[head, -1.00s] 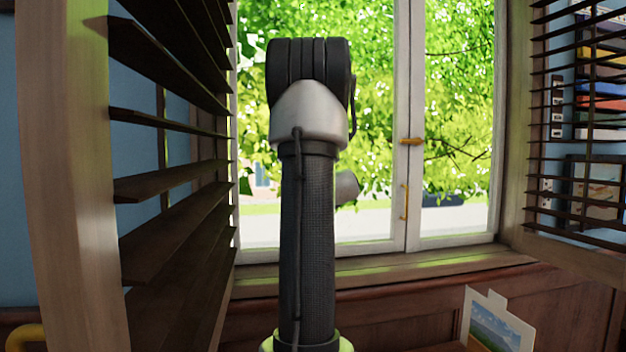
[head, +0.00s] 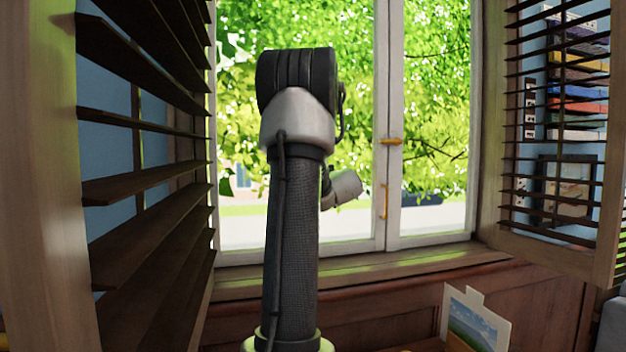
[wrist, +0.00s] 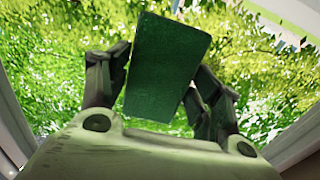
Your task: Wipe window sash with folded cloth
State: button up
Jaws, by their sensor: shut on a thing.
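A dark green folded cloth (wrist: 168,65) shows in the wrist view as a flat, slightly tilted rectangle. My gripper (wrist: 160,90) is shut on it, with one finger at each side. The window sash (head: 382,170) has a white frame with brass-coloured handles and stands behind my arm in the head view. In the wrist view, foliage fills the space behind the cloth, with pale frame edges at the lower corners. I cannot tell whether the cloth touches the window. In the head view my arm hides the gripper and cloth.
Slatted wooden shutters stand open at the left (head: 150,185) and right (head: 560,130). A wooden sill (head: 350,270) runs below the window. A small landscape picture (head: 475,318) stands at the lower right. Colourful books (head: 580,95) show behind the right shutter.

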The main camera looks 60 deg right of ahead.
jog(key=shift+s+d, duration=0.75)
jog(key=shift+d, duration=0.15)
jog(key=shift+a, duration=0.1)
jog(key=shift+w+a+r, duration=1.5)
jog(key=shift+w+a, duration=3.2)
jog(key=shift+a, duration=0.8)
jog(key=s+d, duration=0.9)
jog(key=d, duration=0.2)
jog(key=shift+d, duration=0.15)
